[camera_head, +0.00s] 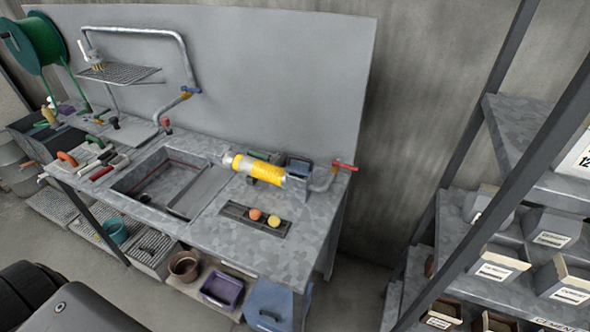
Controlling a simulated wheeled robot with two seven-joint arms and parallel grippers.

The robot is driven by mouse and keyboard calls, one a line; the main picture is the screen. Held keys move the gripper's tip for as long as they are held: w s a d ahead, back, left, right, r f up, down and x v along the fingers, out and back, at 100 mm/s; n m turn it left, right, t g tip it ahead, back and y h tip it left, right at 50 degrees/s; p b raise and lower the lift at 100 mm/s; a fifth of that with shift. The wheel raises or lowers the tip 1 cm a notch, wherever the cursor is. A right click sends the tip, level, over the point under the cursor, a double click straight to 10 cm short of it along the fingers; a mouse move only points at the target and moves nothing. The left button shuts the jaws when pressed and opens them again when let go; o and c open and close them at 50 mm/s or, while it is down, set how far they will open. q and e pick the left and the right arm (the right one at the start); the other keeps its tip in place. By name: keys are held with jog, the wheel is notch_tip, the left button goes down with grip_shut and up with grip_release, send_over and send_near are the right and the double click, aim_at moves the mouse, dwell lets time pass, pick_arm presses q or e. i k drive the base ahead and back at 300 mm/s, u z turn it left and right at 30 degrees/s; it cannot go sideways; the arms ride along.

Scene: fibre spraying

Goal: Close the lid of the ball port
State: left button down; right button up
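A small dark blue flap-like part (298,167) shows just above the block. It looks like a raised lid, but it is too small to be sure. An orange ball (255,214) and a yellow ball (274,221) sit on a dark slotted strip (238,212) in front of the tube. Neither of my grippers shows.
A red-handled valve (344,166) stands right of the port. A sink (150,190) and several hand tools fill the bench's left part. A shelf rack (470,240) with labelled bins stands at the right. Tubs and crates sit under the bench. The bench's front right corner is clear.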

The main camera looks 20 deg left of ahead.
aim_at(296, 167)
jog(key=z, duration=1.7)
jog(key=k, duration=0.95)
jog(key=u, duration=1.25)
jog(key=i, duration=0.5)
